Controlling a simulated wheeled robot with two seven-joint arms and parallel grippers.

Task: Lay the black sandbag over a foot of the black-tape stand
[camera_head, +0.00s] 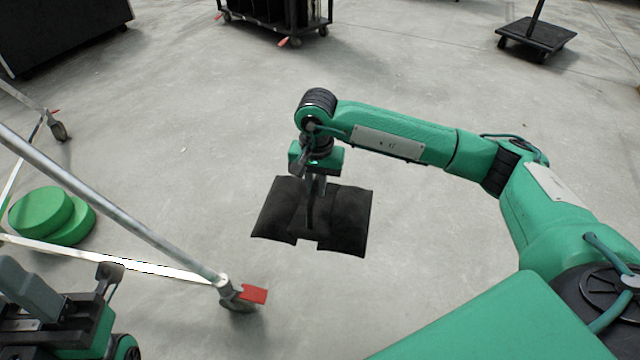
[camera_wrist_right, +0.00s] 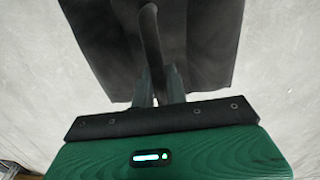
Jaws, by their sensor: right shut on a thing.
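The black sandbag (camera_head: 342,222) hangs from my right gripper (camera_head: 316,185) in the head view, its two halves spread on either side of the strap. My right gripper is shut on the strap, also seen in the right wrist view (camera_wrist_right: 158,92), with the bag (camera_wrist_right: 205,40) beyond it. Bare floor shows around the bag. A silver stand (camera_head: 150,238) with caster feet is at the left; its near foot (camera_head: 238,295) has a red brake tab and is left of and below the bag, apart from it. I cannot make out its tape colour. Part of my left gripper shows bottom left; its jaw state is unclear.
Two green round pieces (camera_head: 42,212) lie behind the stand's low bar. Another caster foot (camera_head: 59,130) is at the far left. A black wheeled cart (camera_head: 275,15) and a low dolly (camera_head: 537,37) stand at the back. The middle floor is clear.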

